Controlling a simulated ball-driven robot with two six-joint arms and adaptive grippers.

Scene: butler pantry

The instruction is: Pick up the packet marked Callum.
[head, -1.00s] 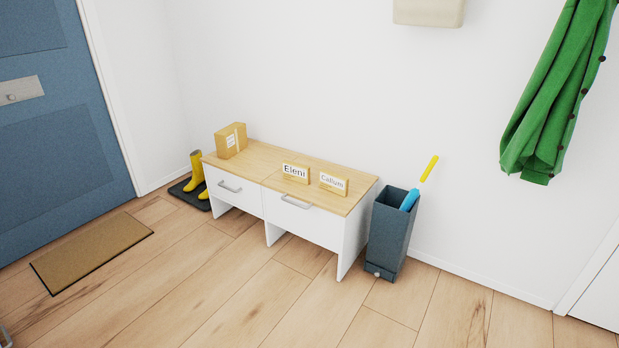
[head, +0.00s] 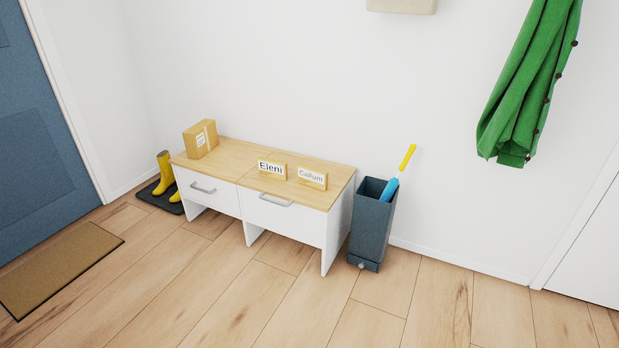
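The packet marked Callum (head: 312,178) stands on the wooden top of a low white bench with drawers (head: 240,160), near its right end. It is a small tan packet with a white label facing me. A like packet marked Eleni (head: 272,169) stands just to its left, close beside it. Neither of my grippers shows in the head view.
A cardboard box (head: 200,140) sits at the bench's left end. A dark grey umbrella stand (head: 371,225) with a blue and yellow umbrella (head: 400,172) stands right of the bench. Yellow boots (head: 165,172) stand left on a dark tray. A doormat (head: 60,265) lies left; the front floor is clear.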

